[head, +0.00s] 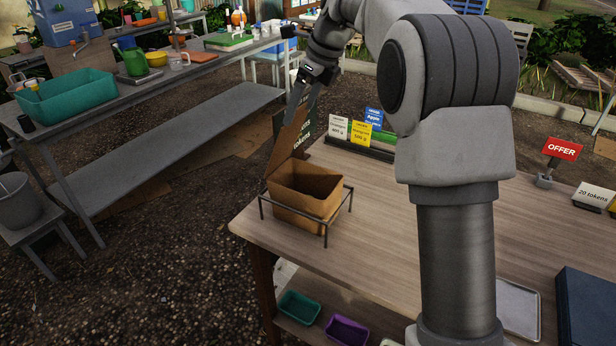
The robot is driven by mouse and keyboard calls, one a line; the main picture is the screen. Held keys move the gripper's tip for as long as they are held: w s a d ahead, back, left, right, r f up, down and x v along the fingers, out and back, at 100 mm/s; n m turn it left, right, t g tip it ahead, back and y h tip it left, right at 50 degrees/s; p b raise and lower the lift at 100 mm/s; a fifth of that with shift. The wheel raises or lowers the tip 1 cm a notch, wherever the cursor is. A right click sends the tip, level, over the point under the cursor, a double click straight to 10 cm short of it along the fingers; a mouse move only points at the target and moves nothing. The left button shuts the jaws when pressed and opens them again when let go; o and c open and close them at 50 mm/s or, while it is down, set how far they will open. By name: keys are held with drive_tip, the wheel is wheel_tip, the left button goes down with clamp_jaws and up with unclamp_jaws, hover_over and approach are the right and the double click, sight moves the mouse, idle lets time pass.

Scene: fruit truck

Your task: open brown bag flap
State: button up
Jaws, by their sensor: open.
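The brown bag (318,202) stands upright in a thin metal frame (326,231) on the near left corner of the wooden table. Its top is open and its dark inside shows. The flap (288,142) stands up along the back left side of the bag, tilted slightly. My gripper (299,108) points down at the top of the flap, with its jaws open. The fingertips overlap the flap's upper end in the picture; I cannot tell whether they touch it.
Small price signs (361,132) stand behind the bag in a dark holder. A red offer sign (562,149) and a dark blue box (588,306) are at the right. My arm hides the table's middle. A grey side table (130,92) with a teal basin (68,95) stands at left.

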drive_tip(key=shift+r, duration=0.1)
drive_tip(key=p+v, duration=0.6)
drive_tip(key=v, duration=0.1)
idle(0.4)
drive_tip(key=shift+s+d, duration=0.1)
